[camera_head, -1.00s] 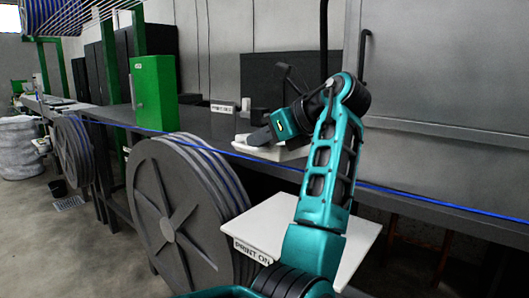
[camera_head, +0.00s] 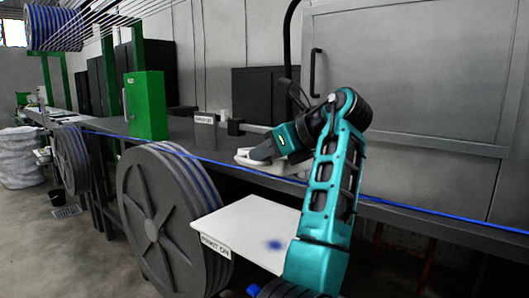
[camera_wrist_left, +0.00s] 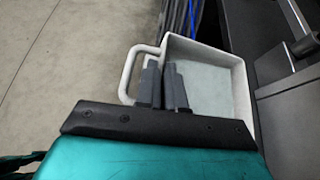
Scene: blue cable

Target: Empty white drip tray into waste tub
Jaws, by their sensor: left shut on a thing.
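The white drip tray (camera_head: 283,171) is a shallow box with a loop handle. It sits in front of the dark bench edge in the head view, partly hidden by my left gripper (camera_head: 252,157). In the left wrist view the tray (camera_wrist_left: 238,100) holds a pale bluish-grey layer that looks like liquid. My left gripper (camera_wrist_left: 163,72) is shut on the tray at its handle side. The tray looks about level. My right gripper is out of view.
A white panel (camera_head: 240,225) with a printed label and blue stain lies in front of my arm. A large grey cable reel (camera_head: 150,215) stands left of it. A blue cable (camera_head: 400,201) runs along the bench. A green box (camera_head: 146,105) stands on the bench.

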